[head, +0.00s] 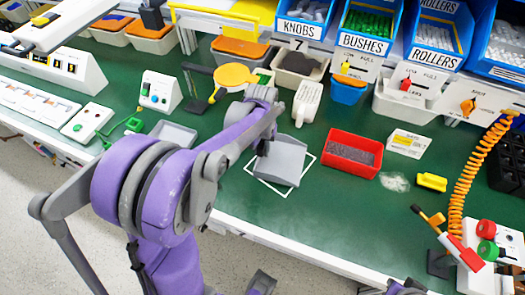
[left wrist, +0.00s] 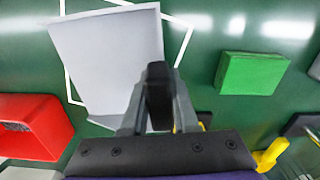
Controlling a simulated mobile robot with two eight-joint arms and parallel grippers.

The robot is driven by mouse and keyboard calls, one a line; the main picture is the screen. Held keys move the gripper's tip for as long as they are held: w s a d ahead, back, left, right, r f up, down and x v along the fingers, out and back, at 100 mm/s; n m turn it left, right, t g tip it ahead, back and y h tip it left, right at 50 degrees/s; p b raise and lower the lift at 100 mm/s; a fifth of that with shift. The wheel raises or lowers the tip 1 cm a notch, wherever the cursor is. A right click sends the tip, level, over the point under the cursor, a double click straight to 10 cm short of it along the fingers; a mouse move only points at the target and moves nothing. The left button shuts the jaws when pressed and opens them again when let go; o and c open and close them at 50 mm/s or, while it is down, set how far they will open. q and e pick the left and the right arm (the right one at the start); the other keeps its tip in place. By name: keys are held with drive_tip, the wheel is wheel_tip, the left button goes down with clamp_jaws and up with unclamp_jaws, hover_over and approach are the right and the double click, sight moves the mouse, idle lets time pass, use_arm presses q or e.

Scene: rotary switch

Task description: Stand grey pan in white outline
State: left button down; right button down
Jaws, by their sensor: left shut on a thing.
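The grey pan (head: 281,162) is over the white outline (head: 268,190) on the green bench, turned at an angle to it. The arm hides part of the gripper. My right gripper is not clearly in view.
A red bin (head: 352,154) stands close to the right of the outline. It also shows in the left wrist view (left wrist: 50,128), with a green block (left wrist: 250,73) opposite. A white holder (head: 307,103) stands behind. The bench's front edge (head: 290,240) is clear.

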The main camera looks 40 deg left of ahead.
use_arm(q)
drive_tip(key=shift+f, duration=0.4)
drive_tip(key=shift+f, duration=0.15)
drive_tip(key=c, duration=0.7)
unclamp_jaws()
